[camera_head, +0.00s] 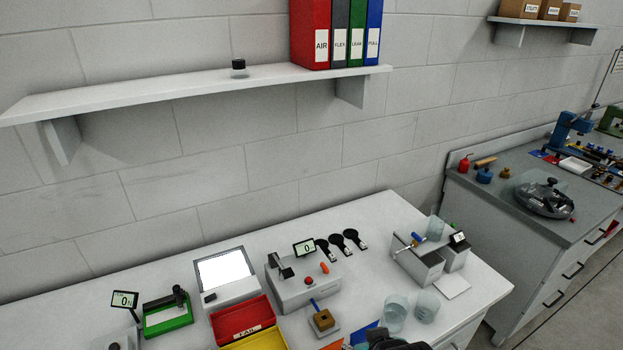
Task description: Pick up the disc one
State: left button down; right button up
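Three small black round pieces with narrow, white-tagged ends lie in a row on the white bench: a left one (325,250), a middle one (337,243) and a right one (354,239). They look like the discs, but their tags are too small to read, so I cannot tell which is disc one. No gripper touches them. A dark shape at the bottom edge, right of centre, looks like the top of my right gripper (388,341). It is cut off, and its fingers are hidden. My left gripper is not in view.
A grey device with a small display (303,285) stands just left of the discs, and a grey clamp-like fixture (418,262) stands to their right. Clear cups (396,313) and a blue-handled block (323,320) stand nearer. A wall shelf (180,88) hangs above.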

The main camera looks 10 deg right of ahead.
aim_at(352, 235)
jog(key=k, duration=0.35)
jog(key=k+z, duration=0.1)
jog(key=z, duration=0.35)
jog(key=l+z, duration=0.1)
jog(key=z, duration=0.35)
jog(key=k+l+z, duration=0.1)
jog(key=z, duration=0.35)
jog(key=i+z, duration=0.2)
jog(key=i, duration=0.95)
